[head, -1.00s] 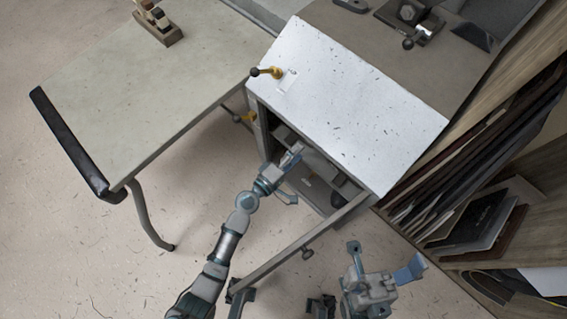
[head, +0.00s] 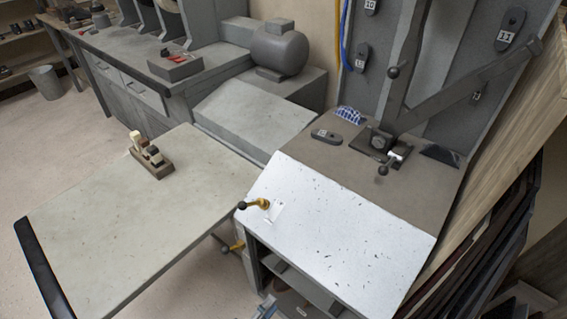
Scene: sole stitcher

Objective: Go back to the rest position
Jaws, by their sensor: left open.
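Only a small blue-grey tip of my left gripper (head: 265,308) shows at the bottom edge of the head view. It is below the front of the white-topped cabinet (head: 335,240), close to the cabinet's open lower part. The rest of this gripper and its arm are cut off by the frame. I see nothing held at the visible tip. My right gripper is out of the picture.
A brass lever with a dark knob (head: 257,203) sits on the cabinet's left edge. A pale table (head: 120,225) carrying a small wooden block tool (head: 150,158) stands left. Dark leaning boards (head: 490,245) crowd the right. Open floor (head: 75,125) shows at far left.

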